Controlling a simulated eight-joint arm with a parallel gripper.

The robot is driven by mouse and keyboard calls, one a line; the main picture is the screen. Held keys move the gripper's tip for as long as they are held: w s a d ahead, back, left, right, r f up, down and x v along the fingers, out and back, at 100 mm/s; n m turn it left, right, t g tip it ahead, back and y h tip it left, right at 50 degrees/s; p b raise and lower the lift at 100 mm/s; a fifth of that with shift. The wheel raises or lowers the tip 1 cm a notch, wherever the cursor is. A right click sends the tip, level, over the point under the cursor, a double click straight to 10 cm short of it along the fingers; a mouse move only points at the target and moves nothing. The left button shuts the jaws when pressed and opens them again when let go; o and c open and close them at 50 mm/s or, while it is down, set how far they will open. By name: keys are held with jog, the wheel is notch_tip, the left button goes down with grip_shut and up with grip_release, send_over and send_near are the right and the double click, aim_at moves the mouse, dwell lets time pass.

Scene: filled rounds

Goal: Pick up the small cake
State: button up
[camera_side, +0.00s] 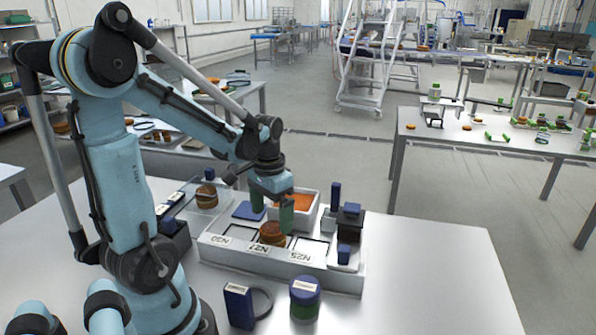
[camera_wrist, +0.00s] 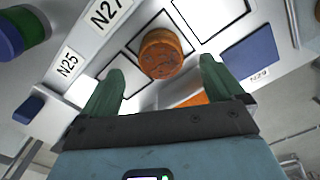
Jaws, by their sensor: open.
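A small round brown cake (camera_side: 272,234) sits in the middle slot of the white tray (camera_side: 225,256), behind the N27 label. It also shows in the wrist view (camera_wrist: 160,53), ahead of the fingertips and between their lines. My gripper (camera_side: 272,218) has its green fingers apart, pointing down just over the cake; the wrist view shows the open gap (camera_wrist: 160,84) empty. Whether a finger touches the cake, I cannot tell. One finger partly covers the scene behind it in the side view.
Another brown round (camera_side: 206,196) stands on a clear plate to the left. A white box with orange contents (camera_side: 297,203) is close behind my gripper. A dark blue block stack (camera_side: 349,222) stands right; a green jar with blue lid (camera_side: 305,298) is in front. The table's right side is clear.

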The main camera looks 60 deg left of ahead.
aim_at(272, 228)
jog(key=shift+a+f, duration=0.1)
jog(key=shift+f, duration=2.75)
jog(key=c, duration=0.8)
